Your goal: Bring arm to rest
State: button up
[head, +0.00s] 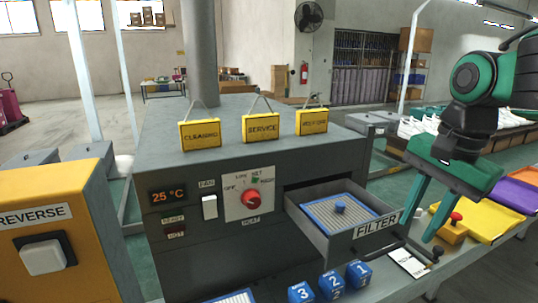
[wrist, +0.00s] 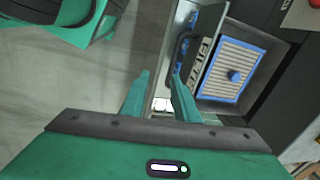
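My gripper (head: 427,212) is on the right side of the head view, pointing down, green with two fingers. Its fingers stand apart with a gap and nothing shows between them; the gripper also shows in the wrist view (wrist: 160,85). It is just right of the pulled-out filter drawer (head: 362,242), in front of the drawer's handle side. A blue-framed filter (head: 340,210) with a blue knob lies in the drawer, and both also show in the wrist view. I cannot tell whether a finger touches anything.
The grey oven (head: 185,255) carries yellow tags such as the SERVICE tag (head: 260,127). Blue numbered blocks (head: 330,284) stand on the ledge before it. A yellow block with a red knob (head: 455,218) and a yellow tray (head: 492,218) lie right of the gripper. A yellow REVERSE box (head: 85,215) stands left.

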jog(key=s+d+f+n+g, duration=0.2)
jog(key=s+d+f+n, duration=0.4)
jog(key=s+d+f, duration=0.5)
notch_tip(320, 180, down, 4)
jog(key=shift+s+d+r, duration=0.15)
jog(key=shift+s+d, duration=0.05)
jog(key=shift+s, duration=0.4)
jog(key=shift+w+f+h, duration=0.2)
jog(key=shift+w+h, duration=0.1)
jog(key=shift+w, duration=0.35)
